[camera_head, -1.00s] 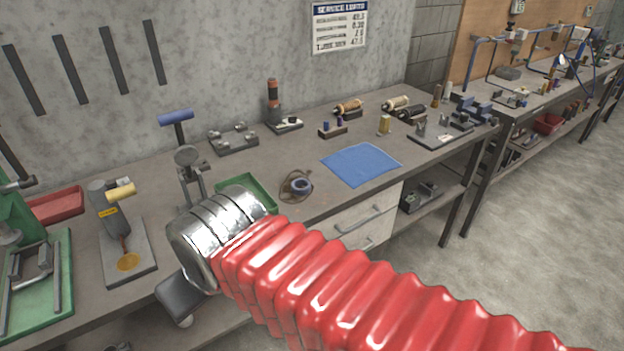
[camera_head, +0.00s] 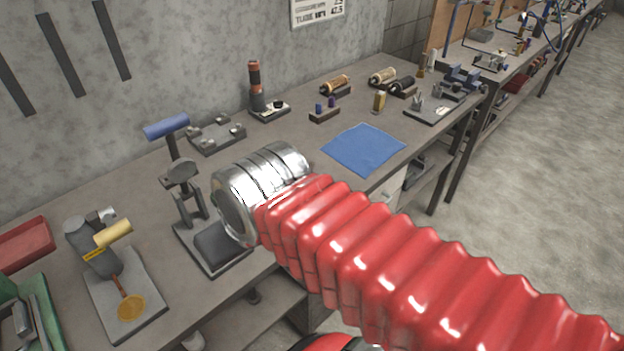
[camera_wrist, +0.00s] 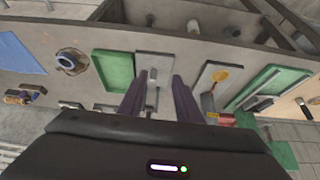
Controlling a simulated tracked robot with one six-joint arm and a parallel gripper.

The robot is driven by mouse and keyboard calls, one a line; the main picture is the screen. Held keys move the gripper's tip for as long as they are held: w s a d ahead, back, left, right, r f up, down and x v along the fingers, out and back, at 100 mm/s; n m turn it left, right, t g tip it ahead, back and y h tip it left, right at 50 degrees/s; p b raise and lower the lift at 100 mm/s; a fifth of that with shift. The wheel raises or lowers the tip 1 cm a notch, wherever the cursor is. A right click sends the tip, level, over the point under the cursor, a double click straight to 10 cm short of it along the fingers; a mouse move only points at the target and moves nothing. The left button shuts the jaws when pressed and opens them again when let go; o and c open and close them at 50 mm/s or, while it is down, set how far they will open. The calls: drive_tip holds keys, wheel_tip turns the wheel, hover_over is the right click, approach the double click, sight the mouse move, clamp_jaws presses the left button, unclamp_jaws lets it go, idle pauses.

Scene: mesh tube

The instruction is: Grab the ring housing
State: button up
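The ring housing (camera_wrist: 70,61) looks like a round flanged ring with a dark hole, on the bench in the wrist view. It lies left of the green tray. In the head view it is not visible; my silver wrist and red ribbed arm cover that part of the bench. My gripper (camera_wrist: 160,76) shows two purple fingers, spread apart with nothing between them. The fingers point over the bench at a grey base plate (camera_wrist: 154,68), well to the right of the ring housing. My fingers are hidden in the head view.
A green tray (camera_wrist: 113,68) lies between the ring housing and my fingers. A blue cloth (camera_head: 363,149) lies right of my wrist. A press with a blue handle (camera_head: 167,127) stands close to its left. A yellow-handled tool (camera_head: 112,234) stands farther left.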

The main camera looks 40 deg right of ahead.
drive_tip(key=shift+o, duration=0.5)
drive_tip(key=shift+o, duration=0.6)
drive_tip(key=o, duration=0.3)
drive_tip(key=shift+w+d+f+m+g, duration=0.2)
drive_tip(key=shift+d+f+m+g, duration=0.15)
drive_tip(key=shift+m, duration=0.25)
drive_tip(key=o, duration=0.4)
drive_tip(key=w+d+f+m+g+y, duration=0.2)
drive_tip(key=d+f+m+y, duration=0.1)
drive_tip(key=m, duration=0.5)
drive_tip(key=shift+w+d+f, duration=0.35)
drive_tip(key=shift+d+f, duration=0.4)
drive_tip(key=shift+d, duration=0.2)
drive_tip(key=d+f+m+t, duration=0.2)
drive_tip(key=d+m+t, duration=0.1)
drive_tip(key=d+m, duration=0.4)
drive_tip(key=d+f+m+t+y, duration=0.1)
drive_tip(key=d+f+m+t, duration=0.2)
drive_tip(key=d+m, duration=0.5)
drive_tip(key=w+d+f+m+t, duration=0.1)
drive_tip(key=d+m+t, duration=0.3)
drive_tip(key=d+m, duration=0.4)
drive_tip(key=d+f, duration=0.1)
drive_tip(key=d, duration=0.6)
drive_tip(key=shift+d+f, duration=0.25)
drive_tip(key=shift+d, duration=0.05)
